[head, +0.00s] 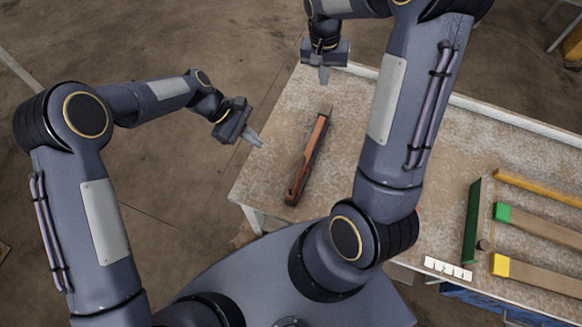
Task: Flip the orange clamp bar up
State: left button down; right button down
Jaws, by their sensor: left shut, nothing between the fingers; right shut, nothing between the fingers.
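A long, narrow dark fixture lies on the table with a reddish-orange bar (311,147) along its top, which looks like the clamp bar. The bar lies flat, running from lower left to upper right in the head view. My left gripper (256,140) is shut and empty, to the left of the bar and apart from it, near the table's left edge. My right gripper (324,76) is shut and empty, beyond the bar's far end and apart from it, pointing down the picture. The bar's hinge is too small to make out.
To the right on the table (440,200) are an ochre bar (540,188), a green-ended bar (535,223), a yellow-ended bar (540,276), an upright green plate (473,222) and a white marked card (448,268). My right arm crosses the view between. The surface around the fixture is clear.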

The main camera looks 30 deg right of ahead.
pick_arm(q)
jog(key=x, duration=1.6)
jog(key=shift+s+n+g, duration=0.15)
jog(key=shift+n+g, duration=0.15)
jog(key=shift+g, duration=0.1)
jog(key=shift+r, duration=0.2)
jog(key=shift+d+r, duration=0.2)
jog(key=shift+r, duration=0.6)
pick_arm(e)
jog(key=c, duration=1.5)
grip_release()
